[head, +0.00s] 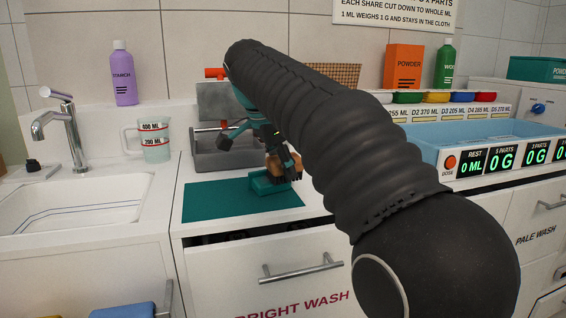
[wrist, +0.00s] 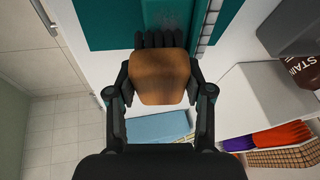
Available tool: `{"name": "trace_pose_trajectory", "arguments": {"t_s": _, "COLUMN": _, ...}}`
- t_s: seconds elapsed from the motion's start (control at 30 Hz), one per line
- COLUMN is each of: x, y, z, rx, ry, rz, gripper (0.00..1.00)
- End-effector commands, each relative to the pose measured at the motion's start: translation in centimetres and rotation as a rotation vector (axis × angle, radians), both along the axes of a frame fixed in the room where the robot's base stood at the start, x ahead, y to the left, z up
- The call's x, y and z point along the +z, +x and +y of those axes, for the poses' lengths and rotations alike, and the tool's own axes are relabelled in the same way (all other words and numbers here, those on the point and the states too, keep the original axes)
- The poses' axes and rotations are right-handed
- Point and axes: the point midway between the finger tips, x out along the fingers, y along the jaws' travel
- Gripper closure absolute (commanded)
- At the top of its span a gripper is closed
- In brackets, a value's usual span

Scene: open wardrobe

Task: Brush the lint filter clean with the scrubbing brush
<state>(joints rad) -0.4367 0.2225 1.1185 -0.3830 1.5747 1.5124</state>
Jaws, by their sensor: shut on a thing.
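My gripper (head: 283,160) is shut on the wooden body of the scrubbing brush (wrist: 158,76). The brush also shows in the head view (head: 293,170), partly covered by my fingers. Its dark bristles point toward the top of the wrist view. The lint filter (head: 263,184) looks like a teal frame lying at the right part of a teal mat (head: 215,204) on the counter. In the wrist view the filter (wrist: 172,14) shows a greyish patch just beyond the bristles. The bristles are at the filter's edge; I cannot tell whether they touch it.
A grey metal unit (head: 208,150) stands right behind the mat. A measuring jug (head: 153,142) and a sink (head: 75,203) are to the left. A blue tray (head: 440,152) and a dosing panel (head: 490,163) are to the right. A drawer below the mat stands partly open.

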Motion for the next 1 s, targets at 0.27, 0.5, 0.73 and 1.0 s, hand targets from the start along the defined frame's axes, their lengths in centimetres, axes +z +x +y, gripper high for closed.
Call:
{"name": "trace_pose_trajectory", "arguments": {"t_s": 0.27, "x": -0.4, "y": 0.1, "z": 0.0, "rx": 0.0, "ry": 0.0, "rz": 0.0, "gripper": 0.76}}
{"name": "trace_pose_trajectory", "arguments": {"t_s": 0.5, "x": -0.3, "y": -0.1, "z": 0.4, "rx": 0.001, "ry": 0.0, "rz": -0.001, "gripper": 0.76}}
{"name": "trace_pose_trajectory", "arguments": {"t_s": 0.73, "x": -0.2, "y": -0.6, "z": 1.3, "rx": 0.001, "ry": 0.001, "rz": 0.001, "gripper": 0.76}}
{"name": "trace_pose_trajectory", "arguments": {"t_s": 1.0, "x": -0.2, "y": -1.1, "z": 2.1, "rx": 0.001, "ry": 0.0, "rz": 0.0, "gripper": 0.76}}
